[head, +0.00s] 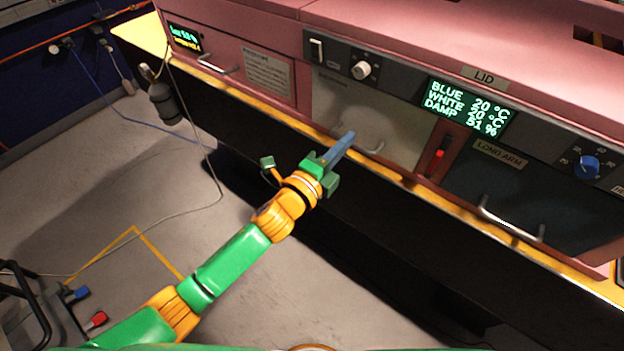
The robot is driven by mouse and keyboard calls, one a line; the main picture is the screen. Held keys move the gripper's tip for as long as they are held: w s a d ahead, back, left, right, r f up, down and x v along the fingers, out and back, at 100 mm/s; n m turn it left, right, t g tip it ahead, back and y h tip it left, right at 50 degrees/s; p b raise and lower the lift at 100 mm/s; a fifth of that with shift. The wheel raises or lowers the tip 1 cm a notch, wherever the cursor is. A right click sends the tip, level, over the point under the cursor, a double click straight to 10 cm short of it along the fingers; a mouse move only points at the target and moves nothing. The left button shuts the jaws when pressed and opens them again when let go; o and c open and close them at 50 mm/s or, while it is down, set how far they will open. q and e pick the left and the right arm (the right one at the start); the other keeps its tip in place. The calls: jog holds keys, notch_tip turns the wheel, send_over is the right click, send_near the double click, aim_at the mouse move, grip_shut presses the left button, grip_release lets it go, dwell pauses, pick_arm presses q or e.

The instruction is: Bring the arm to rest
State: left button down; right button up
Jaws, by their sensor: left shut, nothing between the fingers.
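My left arm, green and orange, reaches from the lower left up toward the pink cabinet. My left gripper (343,147) has blue-grey fingers that are together, with nothing between them. My right gripper is not in view.
The pink cabinet (270,30) carries a display (467,108), a white knob (361,70), a blue knob (587,167) and a red switch (440,154). A dark panel with a handle (512,221) is at right. A grey cable crosses the open floor (110,180).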

pick_arm(q)
jog(key=v, duration=0.8)
jog(key=s+a+f+n+g+y, duration=0.1)
jog(key=a+f+n+g+y, duration=0.25)
jog(key=f, duration=0.65)
jog(key=s+a+f+n+y, duration=0.1)
jog(key=a+f+n+y, duration=0.1)
jog(key=a+f+n, duration=0.6)
jog(key=s+a+f+n+g+y, duration=0.1)
jog(key=s+a+f+g+y, duration=0.15)
jog(key=f, duration=0.95)
jog(key=s+a+f+n+g+y, duration=0.1)
jog(key=s+f+n+g, duration=0.1)
jog(key=s+f, duration=0.3)
jog(key=s+a+f+n+g, duration=0.2)
jog(key=s+f+n, duration=0.3)
jog(key=s, duration=0.9)
jog(key=s+a+f+n+g+y, duration=0.1)
jog(key=s+a+f+n+g, duration=0.1)
jog(key=s+f, duration=0.4)
jog(key=s+n+g+b, duration=0.1)
jog(key=s, duration=0.2)
jog(key=shift+s+a+g+y, duration=0.2)
jog(key=shift+a+g+y, duration=0.1)
jog(key=shift+g, duration=0.1)
